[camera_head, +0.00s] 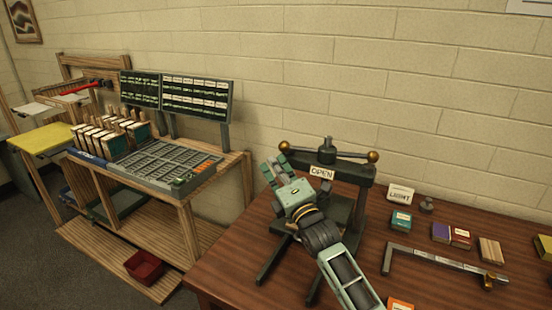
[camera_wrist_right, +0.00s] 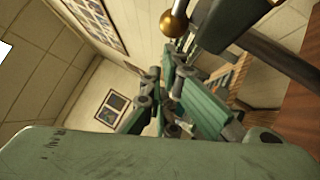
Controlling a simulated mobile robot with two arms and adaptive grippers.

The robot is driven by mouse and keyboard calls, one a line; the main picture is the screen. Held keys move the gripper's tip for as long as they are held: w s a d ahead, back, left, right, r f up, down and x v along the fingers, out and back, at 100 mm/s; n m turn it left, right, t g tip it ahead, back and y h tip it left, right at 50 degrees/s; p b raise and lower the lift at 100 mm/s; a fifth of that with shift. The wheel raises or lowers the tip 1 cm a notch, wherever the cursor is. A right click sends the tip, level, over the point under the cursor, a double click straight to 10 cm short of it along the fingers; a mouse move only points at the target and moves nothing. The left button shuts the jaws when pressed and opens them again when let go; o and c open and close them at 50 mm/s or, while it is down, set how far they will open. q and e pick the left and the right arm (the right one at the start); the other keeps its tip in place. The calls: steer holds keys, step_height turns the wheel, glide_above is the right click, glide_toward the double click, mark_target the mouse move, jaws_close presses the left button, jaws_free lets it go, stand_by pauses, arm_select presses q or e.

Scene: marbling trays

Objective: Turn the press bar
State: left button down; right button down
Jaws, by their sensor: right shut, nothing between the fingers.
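The press (camera_head: 362,172) is a dark frame on the wooden table, with an OPEN sign (camera_head: 321,173) on its front. Its press bar (camera_head: 351,154) lies across the top, with a gold ball (camera_head: 373,156) on its right end. That gripper is shut and empty at the press's left side, close to the bar's left end; contact is unclear. The right wrist view shows the gripper's fingers (camera_wrist_right: 178,112) with a gold ball (camera_wrist_right: 173,24) beside them. My left gripper is out of view.
Right of the press lie a LIGHT sign (camera_head: 400,194), small boxes (camera_head: 441,232), a wooden block (camera_head: 490,250) and a metal angle bar (camera_head: 440,262). At left stands a wooden bench with a type case (camera_head: 165,165). A red bin (camera_head: 144,266) sits low.

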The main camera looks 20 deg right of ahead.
steer(key=shift+w+d+r, duration=0.1)
steer(key=shift+w+d, duration=0.3)
steer(key=shift+w, duration=0.05)
steer(key=shift+w+d+b, duration=0.25)
steer(key=shift+w+b, duration=0.35)
steer(key=shift+w, duration=0.45)
steer(key=shift+s, duration=0.15)
